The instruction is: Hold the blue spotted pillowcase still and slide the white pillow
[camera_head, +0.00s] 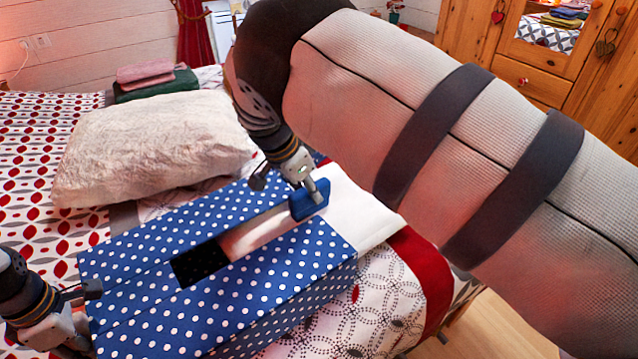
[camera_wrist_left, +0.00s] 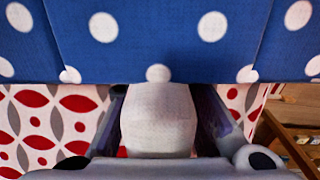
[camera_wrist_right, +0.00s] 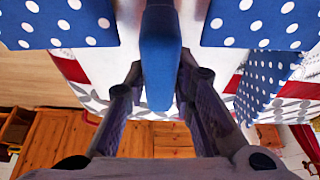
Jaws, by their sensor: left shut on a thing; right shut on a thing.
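The blue spotted pillowcase (camera_head: 225,310) lies flat on the bed, with a long slot in its top. The white pillow (camera_head: 362,218) shows through the slot's right part and sticks out of the case's right end. The slot's left part is dark. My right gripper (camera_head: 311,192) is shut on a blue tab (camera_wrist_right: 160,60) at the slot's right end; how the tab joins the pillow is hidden. My left gripper (camera_head: 88,305) is at the case's left end, shut on a pale tab (camera_wrist_left: 158,120) against the case's edge.
A cream, fuzzy pillow (camera_head: 155,145) lies on the bed behind the case. Folded towels (camera_head: 150,80) are stacked beyond it. The patterned bedspread (camera_head: 375,315) shows in front, with wooden floor (camera_head: 480,325) past it. A wooden wardrobe (camera_head: 545,68) stands at the back right.

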